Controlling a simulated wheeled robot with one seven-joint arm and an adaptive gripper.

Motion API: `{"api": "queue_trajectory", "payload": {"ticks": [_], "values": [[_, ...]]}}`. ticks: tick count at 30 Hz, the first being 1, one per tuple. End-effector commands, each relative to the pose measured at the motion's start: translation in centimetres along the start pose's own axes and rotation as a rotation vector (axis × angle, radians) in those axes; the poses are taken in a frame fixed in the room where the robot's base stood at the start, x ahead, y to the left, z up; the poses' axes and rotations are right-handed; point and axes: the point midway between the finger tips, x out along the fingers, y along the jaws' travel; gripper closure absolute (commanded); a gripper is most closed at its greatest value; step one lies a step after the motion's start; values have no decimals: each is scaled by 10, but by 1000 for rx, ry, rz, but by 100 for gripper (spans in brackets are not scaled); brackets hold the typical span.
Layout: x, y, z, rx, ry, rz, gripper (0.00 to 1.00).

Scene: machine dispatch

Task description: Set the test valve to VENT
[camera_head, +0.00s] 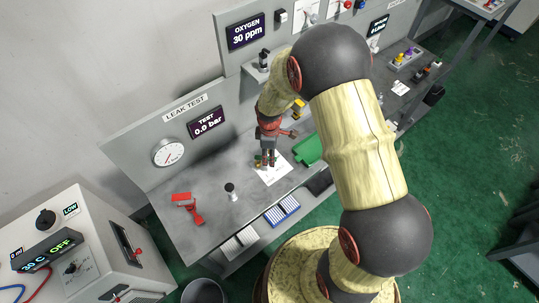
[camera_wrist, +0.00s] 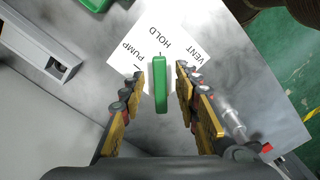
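The test valve's green lever (camera_wrist: 161,85) lies in the wrist view over a white label card (camera_wrist: 185,20) marked PUMP, HOLD and VENT. The lever's far end points at the HOLD mark, with PUMP to its left and VENT to its right. My gripper (camera_wrist: 161,76) is open, with one finger on each side of the lever and a gap on both sides. In the head view my gripper (camera_head: 266,160) points down at the card (camera_head: 275,174) on the grey bench and hides the lever. The TEST display (camera_head: 206,122) reads 0.0 bar.
A green object (camera_head: 308,150) lies right of the card. A dial gauge (camera_head: 168,153) is on the LEAK TEST panel. A red tool (camera_head: 187,207) and a small black-and-white part (camera_head: 231,191) stand on the bench's left side. Bare bench lies between them and my gripper.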

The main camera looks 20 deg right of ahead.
Motion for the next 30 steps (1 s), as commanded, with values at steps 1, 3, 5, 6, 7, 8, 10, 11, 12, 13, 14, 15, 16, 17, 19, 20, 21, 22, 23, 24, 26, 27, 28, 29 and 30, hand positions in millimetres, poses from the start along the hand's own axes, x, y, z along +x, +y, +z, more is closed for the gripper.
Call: {"api": "queue_trajectory", "payload": {"ticks": [1,3,5,6,7,8,10,11,12,13,14,15,16,17,19,20,21,22,23,24,26,27,28,29,30], "values": [[0,0,0,0,0,0,70],[0,0,0,0,0,0,74],[0,0,0,0,0,0,78],[0,0,0,0,0,0,80],[0,0,0,0,0,0,82],[0,0,0,0,0,0,84],[0,0,0,0,0,0,88],[0,0,0,0,0,0,89],[0,0,0,0,0,0,92],[0,0,0,0,0,0,93],[0,0,0,0,0,0,95],[0,0,0,0,0,0,97],[0,0,0,0,0,0,99],[0,0,0,0,0,0,100],[0,0,0,0,0,0,100],[0,0,0,0,0,0,100],[0,0,0,0,0,0,100],[0,0,0,0,0,0,100],[0,0,0,0,0,0,100],[0,0,0,0,0,0,100],[0,0,0,0,0,0,100],[0,0,0,0,0,0,100],[0,0,0,0,0,0,100],[0,0,0,0,0,0,100],[0,0,0,0,0,0,100]]}}
